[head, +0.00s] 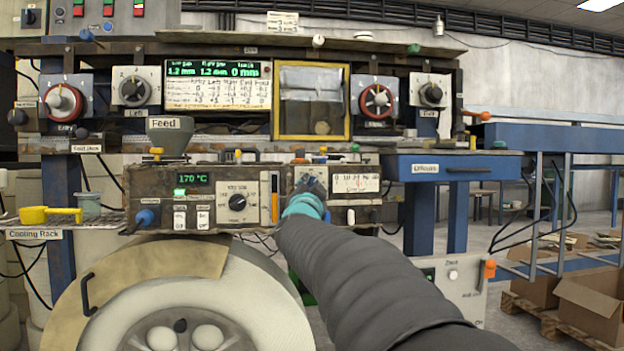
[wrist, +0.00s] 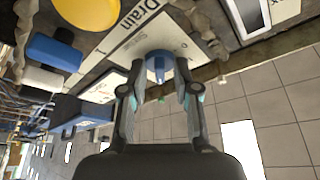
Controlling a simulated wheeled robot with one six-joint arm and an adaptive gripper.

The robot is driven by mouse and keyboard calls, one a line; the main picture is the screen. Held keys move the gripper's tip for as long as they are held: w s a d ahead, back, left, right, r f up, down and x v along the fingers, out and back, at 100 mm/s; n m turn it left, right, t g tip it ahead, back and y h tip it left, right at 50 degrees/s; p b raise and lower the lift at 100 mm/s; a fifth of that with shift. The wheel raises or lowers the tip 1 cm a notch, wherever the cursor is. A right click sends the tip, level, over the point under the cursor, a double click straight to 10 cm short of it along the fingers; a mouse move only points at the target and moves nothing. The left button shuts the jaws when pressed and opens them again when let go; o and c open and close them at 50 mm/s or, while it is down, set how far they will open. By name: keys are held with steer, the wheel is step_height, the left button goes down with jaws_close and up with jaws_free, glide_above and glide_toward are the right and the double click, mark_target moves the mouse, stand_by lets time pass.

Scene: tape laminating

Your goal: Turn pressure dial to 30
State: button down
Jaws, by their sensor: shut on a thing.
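The pressure dial is a small blue knob (wrist: 158,67) on a pale plate. In the wrist view it sits between the two fingers of my gripper (wrist: 158,86), which is shut on it. In the head view, my gripper (head: 308,198) is at the right half of the lower control panel (head: 150,186); the dark sleeve of my arm rises to it from the bottom right. The dial is mostly hidden there behind the gripper, and its setting cannot be read. A pale scale display (head: 356,184) with small numbers is just right of the gripper.
Left of the gripper are a black knob (head: 238,202) and a green readout (head: 188,179) of 170 °C. A large pale roller (head: 245,300) is below. A blue table (head: 430,168) stands at right. The wrist view shows a Drain label (wrist: 147,25) close by.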

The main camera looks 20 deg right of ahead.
steer(key=shift+m+p, duration=0.35)
steer(key=shift+m, duration=0.35)
steer(key=c, duration=1.2)
jaws_free()
steer(key=v, duration=1.2)
steer(key=shift+a+r, duration=0.15)
steer(key=shift+g, duration=0.3)
